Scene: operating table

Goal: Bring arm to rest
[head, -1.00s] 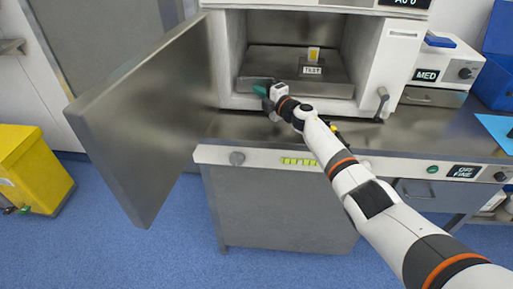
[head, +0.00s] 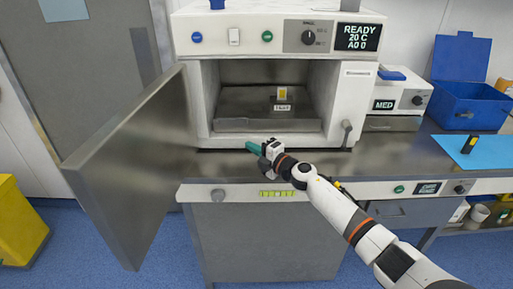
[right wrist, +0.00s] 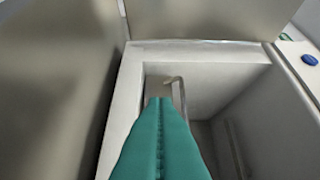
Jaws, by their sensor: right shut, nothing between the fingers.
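My right gripper (head: 254,148), with teal fingers, is shut and empty. It is in front of the open oven-like chamber (head: 205,110), just above the bench front edge, pointing left. In the right wrist view its closed fingers (right wrist: 160,130) point at the pale chamber frame (right wrist: 190,50), with a bent metal bar beyond the tips. Whether the fingers touch anything cannot be told. My left gripper is not in view.
The chamber's metal door (head: 135,165) stands wide open to the left of my right gripper. Inside is a tray (head: 240,125) with a small yellow-topped item (head: 282,94). A MED box (head: 402,95), blue crate (head: 465,105) and blue mat (head: 470,153) are at right. A yellow bin (head: 18,225) stands at left.

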